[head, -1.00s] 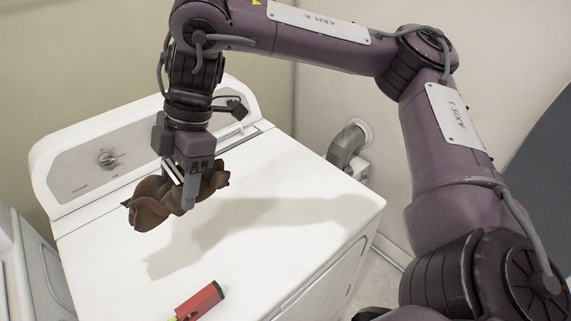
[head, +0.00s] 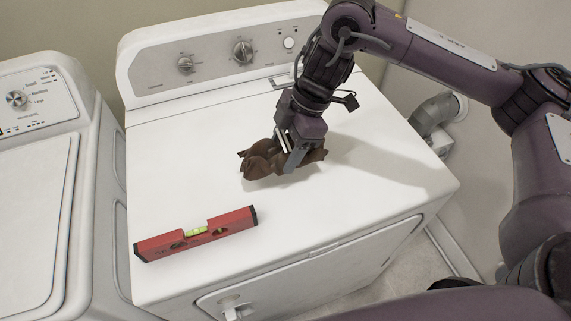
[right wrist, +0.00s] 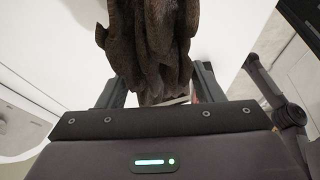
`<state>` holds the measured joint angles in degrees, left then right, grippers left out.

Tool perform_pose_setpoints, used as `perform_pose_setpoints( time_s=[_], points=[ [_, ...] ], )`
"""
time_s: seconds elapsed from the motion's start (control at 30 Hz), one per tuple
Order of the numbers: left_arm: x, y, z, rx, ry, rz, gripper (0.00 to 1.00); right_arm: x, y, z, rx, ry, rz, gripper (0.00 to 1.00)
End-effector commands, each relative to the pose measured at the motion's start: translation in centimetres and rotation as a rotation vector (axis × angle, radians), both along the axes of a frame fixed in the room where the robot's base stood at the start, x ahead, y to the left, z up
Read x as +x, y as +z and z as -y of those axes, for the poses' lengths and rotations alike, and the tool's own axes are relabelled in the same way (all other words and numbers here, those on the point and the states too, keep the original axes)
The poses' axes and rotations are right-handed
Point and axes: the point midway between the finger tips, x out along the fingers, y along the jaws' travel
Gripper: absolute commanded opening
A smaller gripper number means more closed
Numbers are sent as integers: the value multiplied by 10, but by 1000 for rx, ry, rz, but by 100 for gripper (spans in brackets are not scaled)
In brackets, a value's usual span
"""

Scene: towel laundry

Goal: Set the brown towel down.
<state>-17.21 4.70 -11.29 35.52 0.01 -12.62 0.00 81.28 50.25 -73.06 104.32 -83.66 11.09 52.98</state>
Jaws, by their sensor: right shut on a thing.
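The brown towel (head: 266,160) is a crumpled bundle over the white dryer top (head: 200,125), right of its middle. My right gripper (head: 292,160) comes down from above and is shut on it. The towel sits at or just above the dryer top; I cannot tell whether it touches. In the right wrist view, the towel (right wrist: 150,45) hangs in folds between the two fingers (right wrist: 160,88). My left gripper is not in view.
A red spirit level (head: 197,234) lies on the dryer top, in front and left of the towel. A white washer (head: 40,190) stands at the left. The dryer's control panel (head: 215,62) rises behind.

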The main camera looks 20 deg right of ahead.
Motion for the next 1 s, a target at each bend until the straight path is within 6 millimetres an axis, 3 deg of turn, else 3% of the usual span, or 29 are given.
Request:
perform_pose_setpoints(
  time_s=[0.4, 0.83, 0.87, 1.0],
  points=[
    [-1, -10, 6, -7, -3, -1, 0, 0, -47, -1, 2, 0, 0, 29],
    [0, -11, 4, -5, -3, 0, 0, 0, -53, -1, 1, 0, 2, 29],
    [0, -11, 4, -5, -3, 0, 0, 0, -53, 0, 0, 0, 1, 63],
    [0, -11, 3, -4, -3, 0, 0, 0, -53, 0, 0, 0, 1, 81]
  ],
)
